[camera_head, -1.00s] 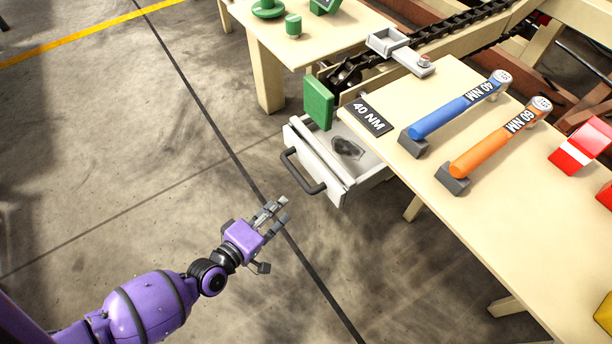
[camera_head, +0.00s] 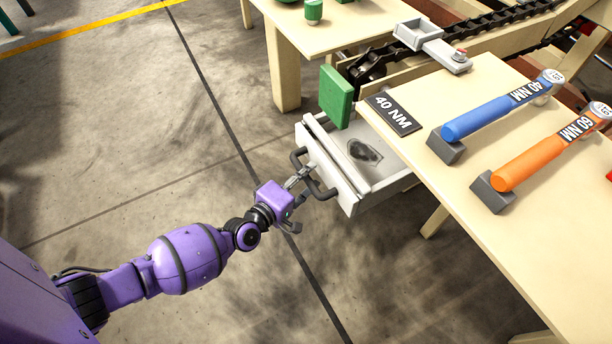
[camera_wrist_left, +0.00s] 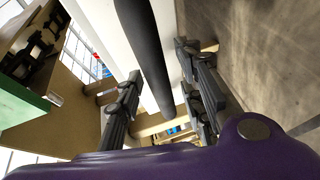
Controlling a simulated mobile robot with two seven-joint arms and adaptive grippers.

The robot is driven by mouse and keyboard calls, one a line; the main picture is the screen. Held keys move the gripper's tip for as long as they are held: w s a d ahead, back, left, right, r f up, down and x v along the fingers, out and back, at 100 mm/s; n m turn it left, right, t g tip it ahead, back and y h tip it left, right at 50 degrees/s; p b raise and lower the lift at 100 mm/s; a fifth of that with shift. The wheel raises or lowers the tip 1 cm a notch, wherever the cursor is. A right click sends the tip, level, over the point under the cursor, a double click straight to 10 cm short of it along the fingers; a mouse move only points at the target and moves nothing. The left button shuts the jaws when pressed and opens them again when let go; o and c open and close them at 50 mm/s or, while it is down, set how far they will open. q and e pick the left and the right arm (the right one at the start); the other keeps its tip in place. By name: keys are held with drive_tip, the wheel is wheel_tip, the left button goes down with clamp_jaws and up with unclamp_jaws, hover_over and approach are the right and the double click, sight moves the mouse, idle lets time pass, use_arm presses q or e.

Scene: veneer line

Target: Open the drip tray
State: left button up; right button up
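The drip tray (camera_head: 324,160) is a pale grey drawer below the table edge, with a dark wet patch (camera_head: 364,151) on its floor. It stands partly out, so part of its inside shows. Its black bar handle (camera_head: 319,190) faces my left gripper (camera_head: 302,180). In the left wrist view the handle (camera_wrist_left: 150,55) runs between the two fingers of my left gripper (camera_wrist_left: 162,100). The fingers are apart, with gaps beside the bar, so they are around it but not closed on it. My right gripper is in neither view.
A green block (camera_head: 336,96) stands just above the tray's back left corner. The table (camera_head: 480,215) holds a blue torque wrench (camera_head: 490,119), an orange torque wrench (camera_head: 545,155) and a 40 NM plate (camera_head: 393,113). The concrete floor left of the tray is clear.

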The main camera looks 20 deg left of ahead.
use_arm(q)
drive_tip(key=c, duration=0.5)
clamp_jaws()
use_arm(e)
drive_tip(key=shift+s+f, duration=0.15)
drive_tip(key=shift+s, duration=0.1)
use_arm(q)
drive_tip(key=shift+s, duration=0.1)
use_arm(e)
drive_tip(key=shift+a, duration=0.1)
